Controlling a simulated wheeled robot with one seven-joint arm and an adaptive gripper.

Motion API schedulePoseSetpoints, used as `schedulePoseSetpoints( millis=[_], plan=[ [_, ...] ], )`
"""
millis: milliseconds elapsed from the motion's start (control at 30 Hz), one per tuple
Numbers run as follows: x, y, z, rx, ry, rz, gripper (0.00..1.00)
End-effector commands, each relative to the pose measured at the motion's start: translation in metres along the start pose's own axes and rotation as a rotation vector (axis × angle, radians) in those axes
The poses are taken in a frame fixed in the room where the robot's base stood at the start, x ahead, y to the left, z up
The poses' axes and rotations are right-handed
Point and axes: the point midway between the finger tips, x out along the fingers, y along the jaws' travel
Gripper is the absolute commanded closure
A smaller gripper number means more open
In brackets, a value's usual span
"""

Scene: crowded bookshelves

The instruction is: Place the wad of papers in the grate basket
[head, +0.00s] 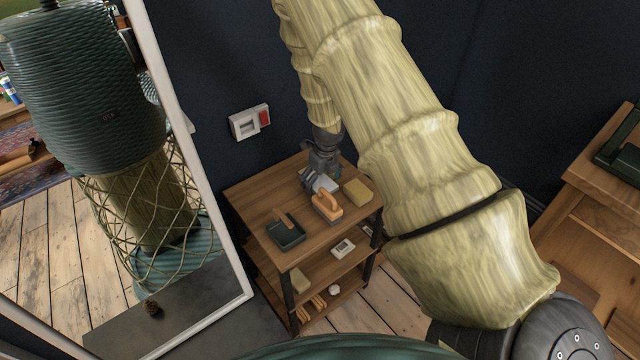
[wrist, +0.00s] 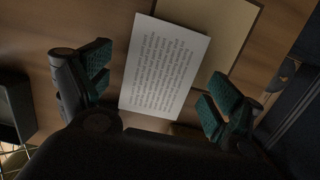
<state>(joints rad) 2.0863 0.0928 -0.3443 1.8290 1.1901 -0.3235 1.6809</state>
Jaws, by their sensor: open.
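The wad of papers (wrist: 165,65), a white printed sheet on top, lies on the brown wooden surface in the wrist view. In the head view it shows as a small white patch (head: 327,183) on top of the small wooden shelf unit, partly hidden by my gripper (head: 320,170). My gripper (wrist: 155,88) is open in the wrist view, with one green-padded finger on each side of the papers' near part. I cannot tell whether the fingers touch them. I cannot make out a grate basket for certain in either view.
The shelf top (head: 250,195) also holds a tan block (head: 357,191), a wooden-handled tool (head: 326,207) and a dark green tray (head: 286,233). A white-framed mirror (head: 195,145) stands left, a wooden cabinet (head: 590,195) right. Small items sit on the lower shelves.

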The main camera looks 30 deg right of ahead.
Motion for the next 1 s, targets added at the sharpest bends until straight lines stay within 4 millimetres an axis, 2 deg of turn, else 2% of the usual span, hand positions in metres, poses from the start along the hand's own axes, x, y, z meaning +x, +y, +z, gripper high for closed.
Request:
schedulePoseSetpoints(
  millis=[100,133,400,467,500,767,1000],
  plan=[
    [0.0,0.0,0.0,0.0,0.0,0.0,0.08],
    [0.0,0.0,0.0,0.0,0.0,0.0,0.12],
    [0.0,0.0,0.0,0.0,0.0,0.0,0.58],
    [-0.001,0.0,0.0,0.0,0.0,0.0,0.58],
    [-0.001,0.0,0.0,0.0,0.0,0.0,0.62],
    [-0.005,0.0,0.001,-0.001,-0.001,-0.001,0.62],
    [-0.041,0.0,0.008,-0.002,-0.003,-0.002,0.62]
  ],
)
